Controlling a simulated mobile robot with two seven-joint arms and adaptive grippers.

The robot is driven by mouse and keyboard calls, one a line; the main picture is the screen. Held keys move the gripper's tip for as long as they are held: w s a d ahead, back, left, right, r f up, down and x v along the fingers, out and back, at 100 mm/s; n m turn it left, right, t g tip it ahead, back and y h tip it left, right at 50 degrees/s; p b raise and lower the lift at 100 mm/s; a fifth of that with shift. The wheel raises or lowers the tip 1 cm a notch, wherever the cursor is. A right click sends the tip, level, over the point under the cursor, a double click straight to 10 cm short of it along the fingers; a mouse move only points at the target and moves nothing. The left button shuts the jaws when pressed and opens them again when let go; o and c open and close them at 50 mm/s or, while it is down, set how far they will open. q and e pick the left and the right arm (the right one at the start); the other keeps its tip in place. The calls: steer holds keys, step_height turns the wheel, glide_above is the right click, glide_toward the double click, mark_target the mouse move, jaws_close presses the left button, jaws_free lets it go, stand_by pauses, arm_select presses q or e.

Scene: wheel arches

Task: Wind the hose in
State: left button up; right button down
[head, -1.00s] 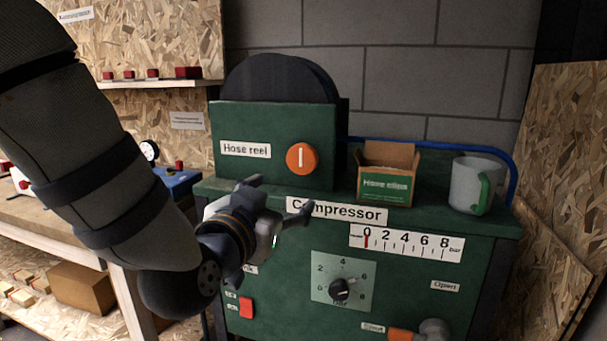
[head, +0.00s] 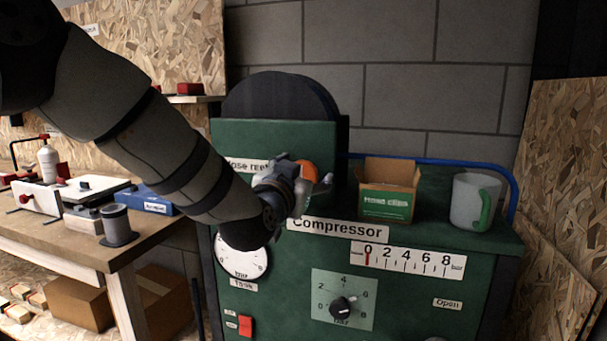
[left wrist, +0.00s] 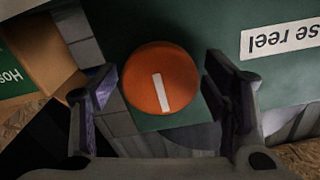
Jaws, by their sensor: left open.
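The hose reel (head: 230,138) is a green box with a dark drum behind it, standing on the compressor. Its orange round knob (head: 311,170) carries a white bar mark and is partly hidden behind my left gripper (head: 305,182) in the head view. In the left wrist view the knob (left wrist: 158,78) lies between and beyond the two fingers of my left gripper (left wrist: 165,100). The fingers are open, with a gap on each side of the knob. No hose end can be made out. My right gripper is not in view.
The green compressor (head: 400,300) has a pressure scale, a dial knob (head: 343,305) and a red switch (head: 246,326). On its top stand a box of hose clips (head: 388,200) and a grey mug with a green handle (head: 472,202). A workbench (head: 120,247) with tools is at left.

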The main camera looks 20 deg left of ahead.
arm_select(q)
steer(key=c, duration=1.2)
steer(key=shift+n, duration=1.3)
steer(key=o, duration=1.2)
steer(key=s, duration=1.2)
steer(key=shift+a, duration=0.25)
